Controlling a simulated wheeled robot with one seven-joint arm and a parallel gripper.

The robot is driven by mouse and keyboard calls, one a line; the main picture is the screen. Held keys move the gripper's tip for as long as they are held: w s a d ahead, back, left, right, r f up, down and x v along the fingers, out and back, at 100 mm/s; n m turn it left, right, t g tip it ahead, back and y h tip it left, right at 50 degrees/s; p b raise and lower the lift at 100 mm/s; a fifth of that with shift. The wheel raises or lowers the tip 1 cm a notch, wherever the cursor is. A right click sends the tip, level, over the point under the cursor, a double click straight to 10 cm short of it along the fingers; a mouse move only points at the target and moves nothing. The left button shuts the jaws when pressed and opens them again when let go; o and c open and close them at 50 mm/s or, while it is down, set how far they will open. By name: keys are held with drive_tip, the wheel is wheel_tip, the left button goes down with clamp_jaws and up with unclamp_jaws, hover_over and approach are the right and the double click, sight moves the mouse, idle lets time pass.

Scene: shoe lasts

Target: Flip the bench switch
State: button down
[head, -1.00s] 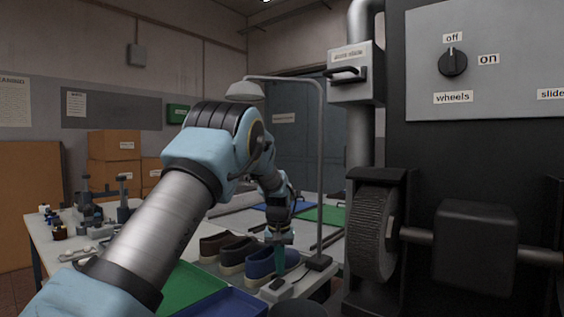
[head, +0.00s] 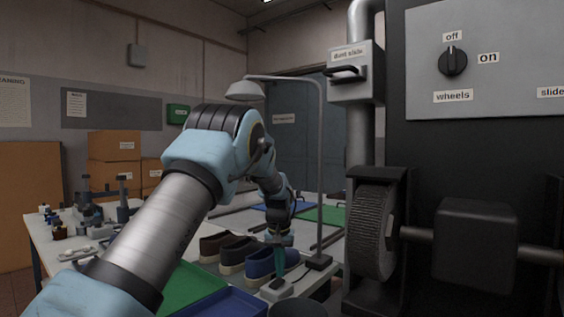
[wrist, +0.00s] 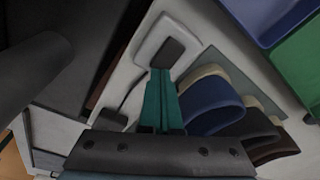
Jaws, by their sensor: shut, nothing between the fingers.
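The bench switch (head: 277,291) is a pale box with a dark rocker, near the front right corner of the bench. In the wrist view the switch's pale plate (wrist: 152,40) lies straight ahead, with the dark rocker (wrist: 172,50) on it. My gripper (head: 279,277) points down at the switch. Its teal fingers (wrist: 160,72) are shut with nothing between them. The fingertips show right at the near edge of the rocker; I cannot tell whether they touch it. Which way the rocker is tipped is not clear.
Shoes (head: 262,262) stand close beside the switch. A lamp (head: 320,150) rises from a dark base (head: 318,262) just right of it. A green tray (head: 195,292) and a blue tray (head: 235,303) lie in front. The grinding wheel (head: 373,230) is to the right.

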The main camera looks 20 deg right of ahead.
drive_tip(key=shift+f, duration=0.6)
drive_tip(key=shift+r+p, duration=2.5)
drive_tip(key=shift+r, duration=1.1)
drive_tip(key=s+a+r+n, duration=0.1)
drive_tip(key=s+a, duration=0.1)
drive_tip(key=a, duration=0.9)
drive_tip(key=s+a+r+n, duration=0.1)
drive_tip(key=a+n, duration=0.1)
drive_tip(key=a, duration=0.9)
drive_tip(key=s+a+f+n, duration=0.2)
drive_tip(key=s+a, duration=1.6)
drive_tip(key=shift+s+a+y, duration=0.15)
drive_tip(key=shift+y, duration=0.25)
